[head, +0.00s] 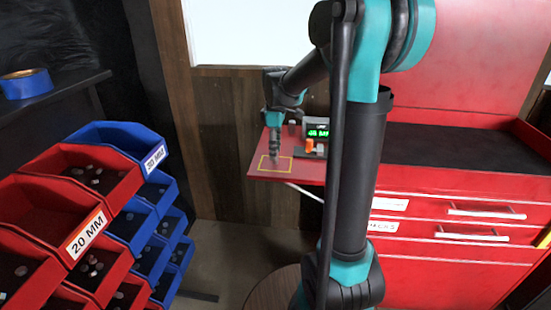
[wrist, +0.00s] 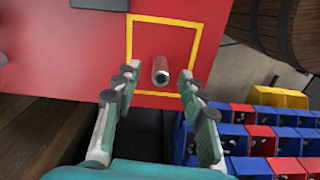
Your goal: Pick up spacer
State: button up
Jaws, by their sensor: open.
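The spacer (wrist: 160,71) is a small grey metal cylinder with a hollow end. In the wrist view it stands inside a yellow square outline (wrist: 131,50) on a red shelf (wrist: 90,62). My gripper (wrist: 160,87) is open, with its two fingers apart to the left and right of the spacer in the picture. The spacer shows between and slightly beyond the fingertips, and I cannot tell how much height separates them. In the head view my gripper (head: 273,155) points down over the yellow outline on the red shelf (head: 310,172); the spacer is too small to tell there.
A device with a green display (head: 317,131) and an orange part (head: 309,146) stand at the shelf's back right. A red tool cabinet (head: 450,255) is at the right. Red and blue bins (head: 75,195) fill the left. A blue tape roll (head: 27,84) lies on a dark shelf.

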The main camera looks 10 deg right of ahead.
jog(key=shift+f, duration=1.25)
grip_shut()
jog(key=shift+r, duration=0.1)
